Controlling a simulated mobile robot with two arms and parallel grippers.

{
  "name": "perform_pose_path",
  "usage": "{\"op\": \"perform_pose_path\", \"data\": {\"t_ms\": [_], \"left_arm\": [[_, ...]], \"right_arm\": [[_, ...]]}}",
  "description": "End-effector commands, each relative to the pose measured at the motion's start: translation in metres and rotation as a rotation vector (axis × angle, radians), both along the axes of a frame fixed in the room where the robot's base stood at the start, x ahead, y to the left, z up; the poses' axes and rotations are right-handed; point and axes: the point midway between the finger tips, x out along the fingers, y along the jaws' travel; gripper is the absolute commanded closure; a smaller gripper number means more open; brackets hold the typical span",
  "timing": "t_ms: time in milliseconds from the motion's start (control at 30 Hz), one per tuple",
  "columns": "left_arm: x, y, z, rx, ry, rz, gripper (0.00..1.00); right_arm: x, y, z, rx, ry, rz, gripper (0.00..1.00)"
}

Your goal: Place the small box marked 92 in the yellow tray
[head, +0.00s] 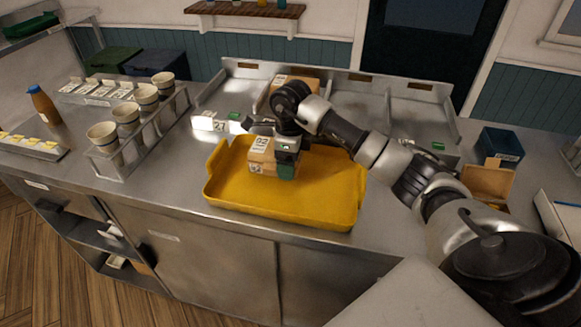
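A small cardboard box (261,157) with a white label, whose number looks like 92, is within the yellow tray (328,212), near the tray's back left. I cannot tell whether its underside touches the tray floor. My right gripper (277,150) reaches in from the right and is at the box. One dark finger with a green mark stands against or close beside the box's right side. The other finger is not clearly visible, so its grip is unclear. My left gripper is not in view.
Another cardboard box (296,83) stands behind my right gripper. An open cardboard box (487,182) and a dark blue bin (501,145) are on the right. The tray's front and right are empty.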

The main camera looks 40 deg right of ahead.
Motion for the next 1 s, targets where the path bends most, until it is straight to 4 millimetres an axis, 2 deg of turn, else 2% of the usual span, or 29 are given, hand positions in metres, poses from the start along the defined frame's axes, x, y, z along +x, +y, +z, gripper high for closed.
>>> {"op": "perform_pose_path", "data": {"t_ms": [233,567,600,700,1000], "left_arm": [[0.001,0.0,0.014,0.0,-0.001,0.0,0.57],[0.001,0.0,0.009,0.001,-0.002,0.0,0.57],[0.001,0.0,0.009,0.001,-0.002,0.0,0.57],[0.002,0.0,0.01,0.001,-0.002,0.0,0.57],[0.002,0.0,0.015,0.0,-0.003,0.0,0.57]], "right_arm": [[-0.001,0.001,-0.032,0.002,0.003,0.0,0.43],[-0.001,0.0,-0.038,0.0,0.001,0.001,0.43],[-0.001,0.0,-0.038,0.0,0.001,0.001,0.15],[-0.001,0.0,-0.037,0.0,0.001,0.001,0.0],[-0.001,0.0,-0.032,0.002,0.001,0.0,0.0]]}}
